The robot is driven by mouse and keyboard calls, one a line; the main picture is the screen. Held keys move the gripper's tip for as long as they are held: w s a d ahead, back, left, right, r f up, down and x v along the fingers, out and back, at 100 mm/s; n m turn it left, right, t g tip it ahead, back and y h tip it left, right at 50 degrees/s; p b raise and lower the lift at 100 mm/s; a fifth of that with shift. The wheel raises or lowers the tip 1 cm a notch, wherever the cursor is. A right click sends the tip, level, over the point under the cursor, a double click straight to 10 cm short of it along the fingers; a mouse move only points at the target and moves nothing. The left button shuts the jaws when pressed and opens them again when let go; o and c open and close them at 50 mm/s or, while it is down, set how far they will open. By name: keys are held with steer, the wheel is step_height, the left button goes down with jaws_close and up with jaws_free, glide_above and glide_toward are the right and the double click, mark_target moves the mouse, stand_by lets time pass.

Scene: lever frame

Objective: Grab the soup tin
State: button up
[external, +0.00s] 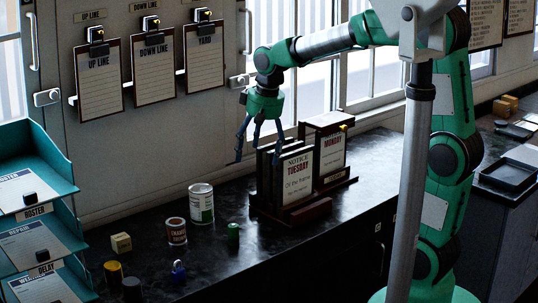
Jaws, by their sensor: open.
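A taller tin (200,204) with a white and green label stands upright on the dark counter (330,215). A shorter tin (176,231) with a brown and pale label stands just to its left and nearer the camera. The lettering is too small to tell which is the soup tin. My gripper (259,148) is open and empty, fingers pointing down. It hangs above and to the right of both tins, by the left side of the notice holder, apart from the tins.
A notice holder (309,205) with Tuesday and Monday cards stands right of the tins. A small green can (233,231), a wooden block (121,242), a blue padlock (179,271) and a yellow pot (113,272) are nearby. Teal trays (62,185) stand at left.

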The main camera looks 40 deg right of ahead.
steer(key=w+a+f+g+p, duration=0.15)
steer(key=w+a+p, duration=0.25)
steer(key=w, duration=0.6)
steer(key=m+p, duration=0.1)
steer(key=p, duration=0.4)
glide_above(201, 188)
steer(key=shift+g, duration=0.45)
step_height(201, 188, down, 6)
steer(key=shift+w+d+f, duration=0.1)
steer(key=shift+d+f, duration=0.05)
steer(key=shift+f, duration=0.25)
steer(key=shift+f, duration=4.3)
steer(key=shift+f, duration=0.1)
steer(key=shift+f, duration=2.5)
